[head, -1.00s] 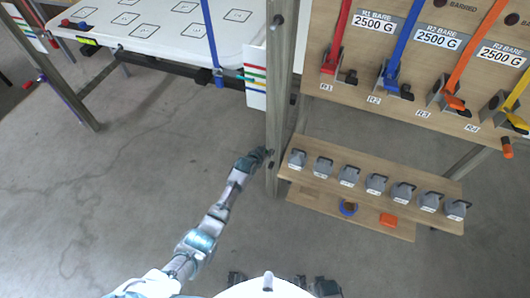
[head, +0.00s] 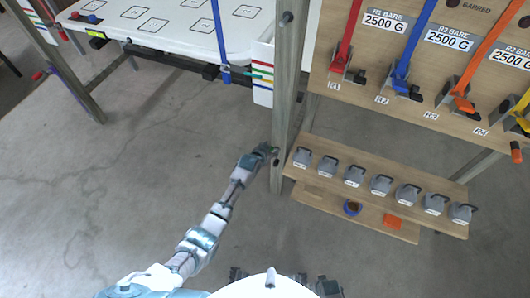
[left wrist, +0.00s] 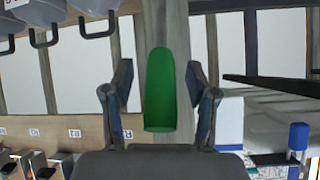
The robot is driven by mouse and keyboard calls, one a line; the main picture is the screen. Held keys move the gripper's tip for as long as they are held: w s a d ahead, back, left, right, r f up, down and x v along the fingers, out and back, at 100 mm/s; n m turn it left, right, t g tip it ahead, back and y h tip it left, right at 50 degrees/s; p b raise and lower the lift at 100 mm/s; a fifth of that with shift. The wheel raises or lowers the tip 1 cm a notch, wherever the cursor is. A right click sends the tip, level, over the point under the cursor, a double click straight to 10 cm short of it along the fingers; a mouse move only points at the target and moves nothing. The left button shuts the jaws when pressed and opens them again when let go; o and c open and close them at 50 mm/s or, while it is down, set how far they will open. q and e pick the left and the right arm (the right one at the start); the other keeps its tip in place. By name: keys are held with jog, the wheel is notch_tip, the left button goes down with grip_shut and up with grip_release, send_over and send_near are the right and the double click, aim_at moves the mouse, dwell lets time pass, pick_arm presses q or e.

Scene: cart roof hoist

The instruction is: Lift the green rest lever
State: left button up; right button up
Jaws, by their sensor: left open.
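The green rest lever (left wrist: 160,90) stands out in the left wrist view as a long rounded green piece in front of a wooden post. It lies between the two spread fingers of my left gripper (left wrist: 160,105), with a gap on each side. In the head view my left gripper (head: 270,151) is at the lower part of the wooden post (head: 284,100). There the gripper hides most of the lever. My left gripper is open and holds nothing. My right gripper is not in view.
A shelf (head: 330,185) with several grey weights stands right of the post. Above it, a board (head: 420,110) carries coloured straps and cleats. A white panel (head: 150,38) hangs on straps at the upper left. The floor (head: 130,190) left of my arm is clear.

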pick_arm(q)
jog(key=v, duration=1)
jog(key=shift+s+r, duration=0.2)
jog(key=shift+r, duration=0.05)
